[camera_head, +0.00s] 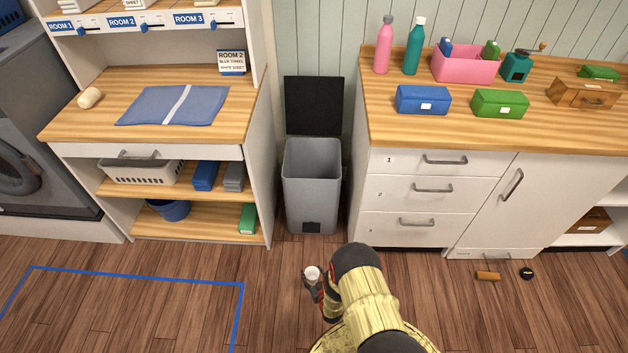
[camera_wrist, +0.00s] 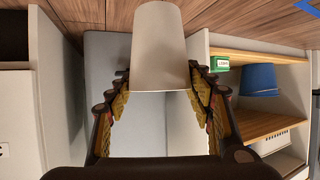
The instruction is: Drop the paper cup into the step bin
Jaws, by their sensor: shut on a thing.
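The white paper cup (camera_head: 312,272) is held in my gripper (camera_head: 313,287), low in front of the bin in the head view. In the wrist view the cup (camera_wrist: 160,45) fills the space between the two fingers, which press on its sides. The grey step bin (camera_head: 311,205) stands between the shelf unit and the drawer cabinet. Its black lid (camera_head: 314,105) is raised upright at the back, and its mouth is open. The bin (camera_wrist: 105,50) also shows behind the cup in the wrist view. My gripper and the cup are apart from the bin.
The shelf unit (camera_head: 258,180) closely borders the bin on the left, and the white drawer cabinet (camera_head: 415,220) on the right. A brown block (camera_head: 487,276) and a black round thing (camera_head: 527,273) lie on the floor at right. Blue floor lines (camera_head: 150,276) mark an area at left.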

